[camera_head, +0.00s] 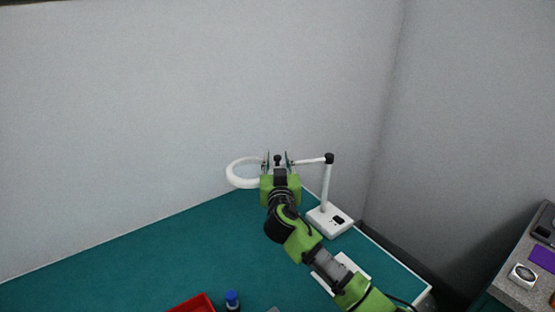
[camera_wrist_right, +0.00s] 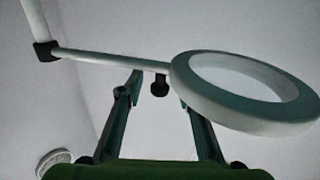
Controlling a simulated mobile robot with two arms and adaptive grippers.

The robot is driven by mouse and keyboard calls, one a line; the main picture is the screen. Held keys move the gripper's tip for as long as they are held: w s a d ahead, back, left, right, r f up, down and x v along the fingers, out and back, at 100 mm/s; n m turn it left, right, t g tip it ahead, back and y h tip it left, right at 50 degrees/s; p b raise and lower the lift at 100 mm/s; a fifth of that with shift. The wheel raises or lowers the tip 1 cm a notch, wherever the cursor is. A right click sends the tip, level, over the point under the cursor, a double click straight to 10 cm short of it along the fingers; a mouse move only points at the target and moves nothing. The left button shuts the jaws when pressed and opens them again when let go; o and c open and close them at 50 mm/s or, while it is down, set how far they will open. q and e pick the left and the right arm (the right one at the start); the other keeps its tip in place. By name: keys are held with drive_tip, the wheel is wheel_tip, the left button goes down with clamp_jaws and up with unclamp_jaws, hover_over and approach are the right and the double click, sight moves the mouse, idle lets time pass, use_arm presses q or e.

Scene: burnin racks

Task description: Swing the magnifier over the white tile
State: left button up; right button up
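The magnifier has a white ring lens (camera_head: 233,171), a thin white arm (camera_head: 310,161), a post and a white base (camera_head: 328,219) at the table's back right. In the right wrist view, its ring (camera_wrist_right: 205,103) is at the right, and a dark knob (camera_wrist_right: 160,86) hangs from its arm (camera_wrist_right: 100,58). My right gripper (camera_head: 277,157) is at the arm beside the ring; its fingers (camera_wrist_right: 160,88) are apart with the knob between them. I cannot tell whether they touch it. A white flat piece (camera_head: 353,265), apparently the tile, is partly hidden under my right arm. My left gripper is not in view.
The green table (camera_head: 130,265) is clear at the left. A red bin (camera_head: 194,304) and a blue-capped bottle (camera_head: 232,299) are at the front edge of the view. Grey walls stand close behind and right. Another bench (camera_head: 507,290) with small items is at the far right.

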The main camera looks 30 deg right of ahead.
clamp_jaws()
